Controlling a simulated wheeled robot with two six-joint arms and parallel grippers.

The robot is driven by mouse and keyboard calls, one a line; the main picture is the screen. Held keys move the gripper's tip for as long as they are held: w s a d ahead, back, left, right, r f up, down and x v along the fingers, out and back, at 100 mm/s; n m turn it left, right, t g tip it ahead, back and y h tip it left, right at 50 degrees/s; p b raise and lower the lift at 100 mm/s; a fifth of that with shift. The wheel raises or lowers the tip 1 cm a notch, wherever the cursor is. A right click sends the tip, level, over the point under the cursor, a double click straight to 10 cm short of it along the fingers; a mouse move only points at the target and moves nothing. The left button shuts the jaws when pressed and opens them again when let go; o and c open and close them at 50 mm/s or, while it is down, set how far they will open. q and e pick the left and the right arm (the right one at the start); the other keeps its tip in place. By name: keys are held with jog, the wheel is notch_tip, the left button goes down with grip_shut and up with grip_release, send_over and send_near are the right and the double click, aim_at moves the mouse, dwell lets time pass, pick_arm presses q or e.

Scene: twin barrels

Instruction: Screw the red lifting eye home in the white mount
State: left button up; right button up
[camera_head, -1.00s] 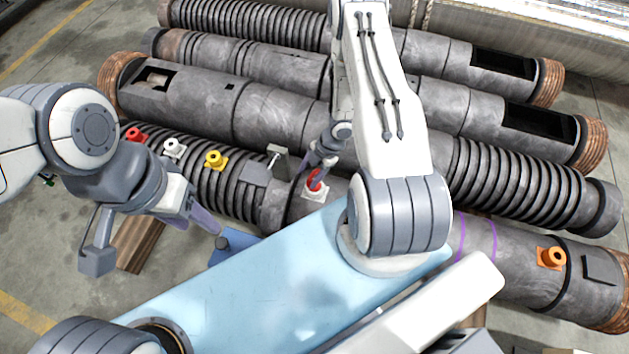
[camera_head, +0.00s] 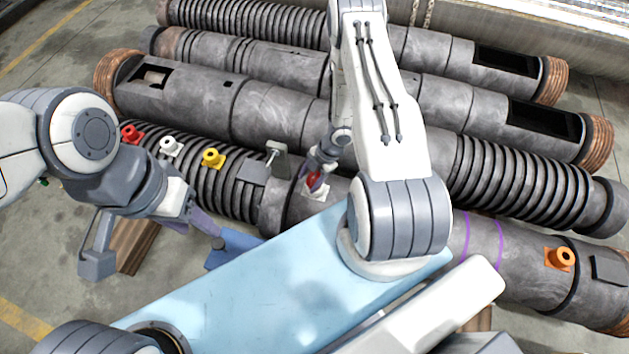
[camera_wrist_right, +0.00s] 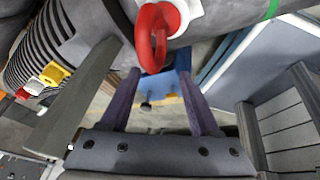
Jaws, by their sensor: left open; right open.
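The red lifting eye (camera_head: 314,180) stands at the white mount (camera_head: 320,192) on the near barrel, under my right arm. The right wrist view shows the red ring (camera_wrist_right: 153,40) at the top, with part of the white mount (camera_wrist_right: 193,10) beside its base. I cannot tell how deep its thread sits. My right gripper (camera_wrist_right: 158,75) is open, its two purple fingers apart and empty, with the ring just beyond the tips. In the head view my right gripper (camera_head: 312,170) partly covers the eye. My left gripper (camera_head: 208,232) hangs open and empty left of the blue block.
Red (camera_head: 131,134), white (camera_head: 171,147) and yellow (camera_head: 213,157) fittings sit along the ribbed part of the near barrel. An orange eye (camera_head: 560,257) is far right. More barrels lie behind.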

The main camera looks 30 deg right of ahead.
aim_at(314, 180)
jog(key=shift+f+b, duration=2.05)
jog(key=shift+f, duration=0.9)
jog(key=c, duration=0.8)
jog(key=shift+s, duration=0.1)
grip_shut()
